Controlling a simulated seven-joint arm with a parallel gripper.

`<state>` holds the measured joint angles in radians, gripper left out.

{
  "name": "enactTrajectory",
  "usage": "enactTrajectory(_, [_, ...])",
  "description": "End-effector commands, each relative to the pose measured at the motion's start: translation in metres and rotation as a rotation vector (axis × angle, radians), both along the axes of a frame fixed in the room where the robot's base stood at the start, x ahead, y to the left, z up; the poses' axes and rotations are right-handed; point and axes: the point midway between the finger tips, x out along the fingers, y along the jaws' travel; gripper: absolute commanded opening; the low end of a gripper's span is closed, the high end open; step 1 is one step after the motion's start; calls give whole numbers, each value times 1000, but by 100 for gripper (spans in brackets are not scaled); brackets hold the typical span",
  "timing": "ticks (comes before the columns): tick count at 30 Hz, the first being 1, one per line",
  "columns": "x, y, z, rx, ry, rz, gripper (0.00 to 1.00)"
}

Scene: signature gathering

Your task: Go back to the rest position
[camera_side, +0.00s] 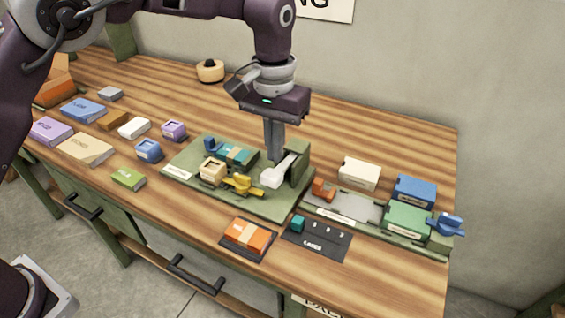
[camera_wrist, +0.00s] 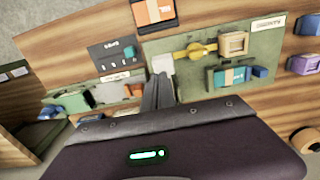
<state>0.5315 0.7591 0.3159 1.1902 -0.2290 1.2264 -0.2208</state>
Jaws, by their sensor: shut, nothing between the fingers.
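My gripper (camera_side: 275,158) points straight down over the right part of the green board (camera_side: 213,196), beside a white block-like piece (camera_side: 279,174) with a handle. Its fingers are shut and hold nothing; I cannot tell if they touch the white piece. In the wrist view the shut fingers (camera_wrist: 158,84) show just below the white piece (camera_wrist: 163,66). On the board are a teal bundle with an orange band (camera_side: 236,154), a tan open frame (camera_side: 212,170) and a yellow clamp-like piece (camera_side: 243,186).
A dark card (camera_side: 317,242) and an orange block on a pad (camera_side: 247,236) lie in front. A grey tray (camera_side: 350,205) with white, green and blue blocks stands at right. Several coloured blocks lie at left. A round wooden pot (camera_side: 210,71) stands behind. The back right tabletop is clear.

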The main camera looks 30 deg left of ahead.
Motion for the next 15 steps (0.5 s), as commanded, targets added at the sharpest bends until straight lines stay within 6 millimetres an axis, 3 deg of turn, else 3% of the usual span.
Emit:
enactTrajectory(9, [-1, 4, 7, -8, -7, 5, 0])
enactTrajectory(11, [-7, 17, 27, -29, -23, 19, 0])
enactTrajectory(13, [-24, 44, 64, -66, -63, 41, 0])
enactTrajectory(15, [-56, 76, 102, -104, -115, 55, 0])
